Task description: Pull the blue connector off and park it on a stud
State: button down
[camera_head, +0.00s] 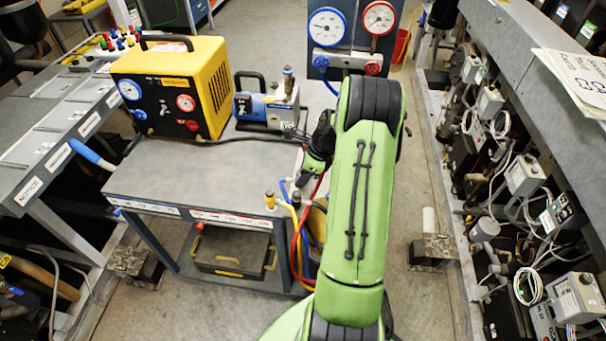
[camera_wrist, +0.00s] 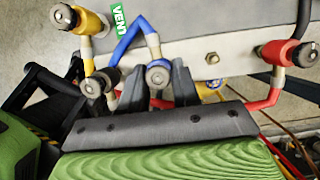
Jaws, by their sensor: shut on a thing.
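In the wrist view my gripper (camera_wrist: 158,88) is shut on the blue connector (camera_wrist: 158,72), with one dark finger on each side of it. The blue hose (camera_wrist: 133,38) bends up and over from the connector to the left. The connector sits close in front of the grey rail (camera_wrist: 190,52); I cannot tell whether it is still seated on a stud. A bare round stud or bolt (camera_wrist: 212,58) shows on the rail to the right. In the head view my dark wrist is beside the cart's right edge, and the fingertips and blue connector are hidden or too small to tell.
A yellow connector (camera_wrist: 72,18) and a red connector (camera_wrist: 285,52) flank the blue one. The cart (camera_head: 190,178) carries a yellow machine (camera_head: 170,85) and a blue-grey pump (camera_head: 266,104). Pipes and boxes of the rack (camera_head: 525,178) stand at right. Floor shows between.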

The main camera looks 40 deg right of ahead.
jog(key=shift+f, duration=0.15)
grip_release()
dwell(0.7)
dwell(0.3)
jog(key=p+v, duration=0.5)
jog(key=v, duration=0.1)
dwell(0.4)
